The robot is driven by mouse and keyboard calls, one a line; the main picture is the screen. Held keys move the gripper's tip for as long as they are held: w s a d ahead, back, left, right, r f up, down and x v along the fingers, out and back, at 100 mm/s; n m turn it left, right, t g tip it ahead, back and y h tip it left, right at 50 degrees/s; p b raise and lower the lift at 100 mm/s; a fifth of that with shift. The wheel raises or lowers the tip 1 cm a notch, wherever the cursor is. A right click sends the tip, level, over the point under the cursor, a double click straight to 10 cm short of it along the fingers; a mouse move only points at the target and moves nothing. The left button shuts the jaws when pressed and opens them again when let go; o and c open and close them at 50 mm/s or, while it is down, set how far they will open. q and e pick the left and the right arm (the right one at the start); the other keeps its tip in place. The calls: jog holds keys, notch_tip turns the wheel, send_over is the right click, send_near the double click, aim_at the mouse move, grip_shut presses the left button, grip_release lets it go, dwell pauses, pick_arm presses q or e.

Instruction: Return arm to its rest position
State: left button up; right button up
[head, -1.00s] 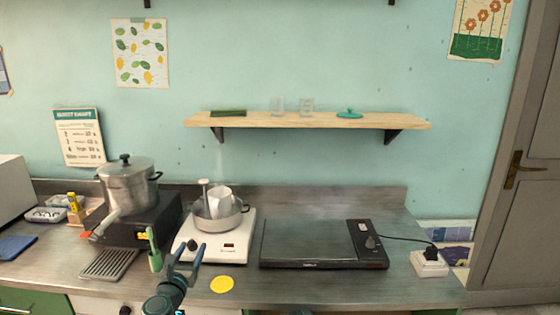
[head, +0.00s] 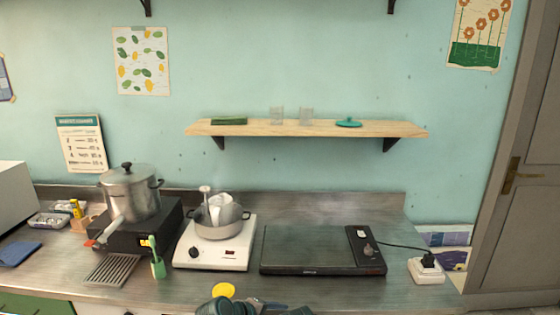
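My arm parts, dark teal (head: 216,306), show only as a thin strip at the bottom edge of the head view, in front of the counter. I cannot make out the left gripper's fingers there, so whether it is open or shut does not show. Nothing held is visible. My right gripper is not seen. A green-handled utensil (head: 157,265) stands upright on the counter beside the slatted metal tray (head: 112,270), apart from my arm.
A metal pot (head: 132,192) sits on a black appliance at left. A pan (head: 219,222) with white items is on a white hotplate (head: 213,257). A dark flat hob (head: 310,250) lies to the right. A yellow disc (head: 223,290) lies near the front edge, just beyond my arm.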

pick_arm(q)
jog(key=s+a+f+m+g+y+p, duration=0.1)
jog(key=s+a+f+m+g+y, duration=0.1)
jog(key=s+m, duration=0.4)
jog(key=s+a+f+m+g+y+p, duration=0.1)
jog(key=s+a+f+m+g+y, duration=0.1)
jog(key=s+m+g+y, duration=0.3)
jog(key=s+a+m+y, duration=0.1)
jog(key=s+m, duration=0.1)
jog(key=s, duration=0.1)
jog(key=shift+m+y+p, duration=0.3)
jog(key=shift+y, duration=0.1)
jog(key=shift+f, duration=0.1)
dwell(0.7)
